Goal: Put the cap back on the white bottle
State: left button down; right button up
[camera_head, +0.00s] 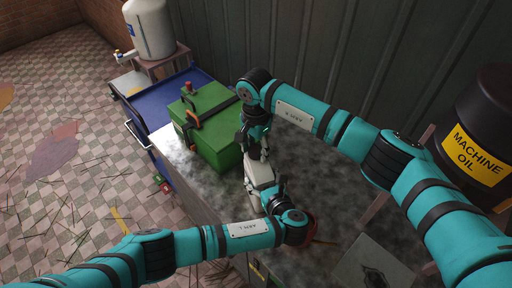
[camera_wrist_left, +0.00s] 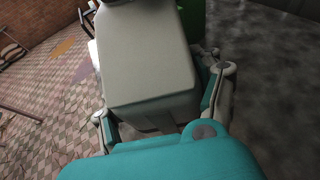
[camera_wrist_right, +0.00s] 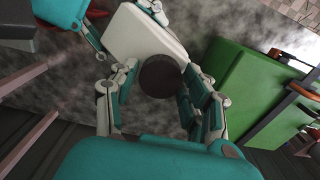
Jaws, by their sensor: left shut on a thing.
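The white bottle (camera_head: 260,176) is boxy and pale and is held near the middle of the grey worktop. My left gripper (camera_head: 270,194) is shut on its body; the bottle fills the left wrist view (camera_wrist_left: 150,65) between the fingers. A dark round cap (camera_wrist_right: 160,76) is at the bottle's neck end in the right wrist view, in front of the white body (camera_wrist_right: 145,38). My right gripper (camera_wrist_right: 160,88) has its fingers spread on both sides of the cap. Whether the cap is seated on the neck is hidden from this angle.
A green toolbox (camera_head: 211,128) stands just left of my right gripper. A blue cabinet (camera_head: 170,98) and a white tank (camera_head: 150,30) are beyond it. A black machine oil drum (camera_head: 480,125) stands at right. The ribbed wall (camera_head: 300,45) is close behind.

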jog(key=c, duration=0.8)
jog(key=m, duration=0.3)
jog(key=shift+m, duration=0.4)
jog(key=m, duration=0.5)
jog(key=shift+f, duration=0.1)
jog(key=m, duration=0.7)
jog(key=shift+m, duration=0.3)
jog(key=m, duration=0.5)
jog(key=shift+s, duration=0.1)
jog(key=o, duration=1.4)
